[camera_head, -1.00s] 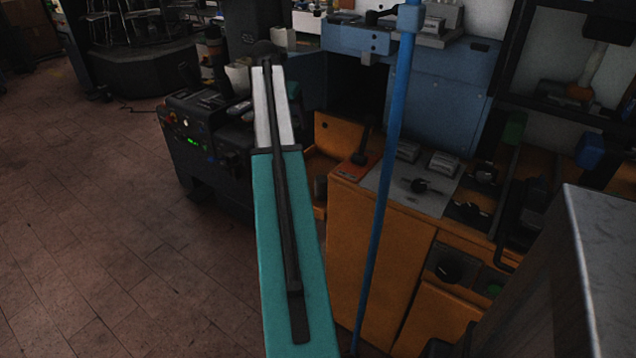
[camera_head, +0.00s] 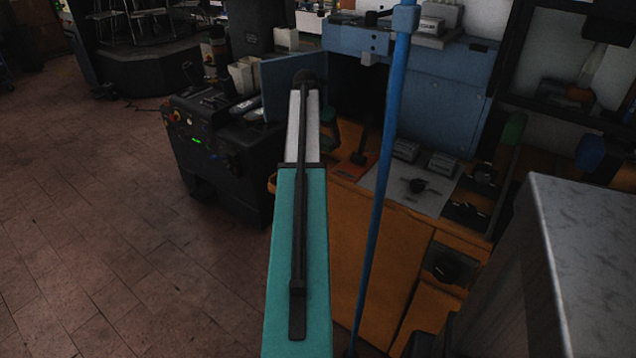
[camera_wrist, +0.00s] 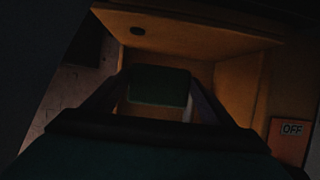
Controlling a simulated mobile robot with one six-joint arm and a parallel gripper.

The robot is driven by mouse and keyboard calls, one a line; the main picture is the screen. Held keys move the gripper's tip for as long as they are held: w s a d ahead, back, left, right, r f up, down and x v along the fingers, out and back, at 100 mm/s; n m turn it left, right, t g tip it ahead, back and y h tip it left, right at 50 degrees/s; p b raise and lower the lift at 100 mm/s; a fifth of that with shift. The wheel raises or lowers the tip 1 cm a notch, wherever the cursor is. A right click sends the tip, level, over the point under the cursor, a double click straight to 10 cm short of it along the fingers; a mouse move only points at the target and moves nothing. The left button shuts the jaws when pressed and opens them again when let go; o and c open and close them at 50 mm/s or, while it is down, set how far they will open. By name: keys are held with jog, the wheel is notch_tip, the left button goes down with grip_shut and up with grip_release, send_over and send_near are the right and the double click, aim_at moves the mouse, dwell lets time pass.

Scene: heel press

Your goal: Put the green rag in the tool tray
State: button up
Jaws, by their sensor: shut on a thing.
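In the wrist view, a dark green piece, which looks like the green rag (camera_wrist: 160,90), is between the two dark fingers of my gripper (camera_wrist: 157,76). My gripper is shut on it and holds it in front of an orange-brown, box-like space. In the head view my teal and white arm reaches forward, and its end is mostly hidden behind the arm itself. I cannot tell the rag there. I cannot say for sure which thing is the tool tray.
The head view shows an orange bench (camera_head: 340,250), a blue pole (camera_head: 385,170), a black machine (camera_head: 215,150) and a grey slab (camera_head: 590,240). Floor is clear at left.

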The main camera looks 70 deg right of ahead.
aim_at(323, 150)
jog(key=shift+f, duration=3.1)
jog(key=shift+f, duration=1.9)
jog(key=o, duration=1.1)
jog(key=shift+f, duration=0.1)
jog(key=v, duration=1.2)
